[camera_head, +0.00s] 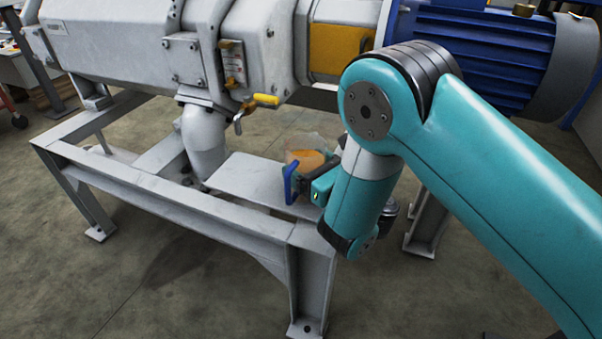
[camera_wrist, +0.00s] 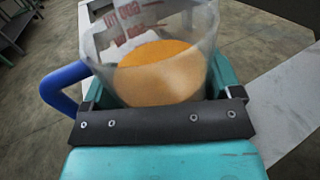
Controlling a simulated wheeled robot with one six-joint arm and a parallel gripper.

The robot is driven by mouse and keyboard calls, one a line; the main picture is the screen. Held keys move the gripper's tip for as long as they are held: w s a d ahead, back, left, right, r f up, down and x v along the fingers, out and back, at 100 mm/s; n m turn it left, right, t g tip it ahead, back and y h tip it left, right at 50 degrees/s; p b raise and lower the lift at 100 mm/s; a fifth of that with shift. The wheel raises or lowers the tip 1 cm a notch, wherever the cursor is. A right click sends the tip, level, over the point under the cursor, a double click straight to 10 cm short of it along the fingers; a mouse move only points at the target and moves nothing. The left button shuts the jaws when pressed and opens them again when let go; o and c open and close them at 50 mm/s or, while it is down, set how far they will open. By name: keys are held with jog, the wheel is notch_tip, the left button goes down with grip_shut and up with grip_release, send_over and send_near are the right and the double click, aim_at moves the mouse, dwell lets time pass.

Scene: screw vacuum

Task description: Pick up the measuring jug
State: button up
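The measuring jug (camera_head: 308,158) is clear, with red markings, a blue handle and orange liquid inside. In the head view it is over the grey shelf of the machine's frame, partly behind my gripper. In the wrist view the jug (camera_wrist: 160,72) stands between my two fingers, its handle out to the left. My gripper (camera_wrist: 164,92) has a finger on each side of the jug, with little or no gap showing. Whether the fingers press on it is unclear. My gripper also shows in the head view (camera_head: 312,176). The jug's base is hidden.
The grey metal frame (camera_head: 190,202) with its flat shelf (camera_head: 243,182) runs under the vacuum machine (camera_head: 130,38). A grey pipe (camera_head: 203,145) and a yellow-handled valve (camera_head: 264,99) are left of the jug. A blue motor (camera_head: 480,50) is above right. The floor in front is clear.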

jog(key=c, duration=0.5)
jog(key=shift+r, duration=0.15)
notch_tip(320, 180, up, 20)
jog(key=p, duration=1.7)
jog(key=shift+f+p, duration=0.2)
jog(key=shift+p, duration=0.2)
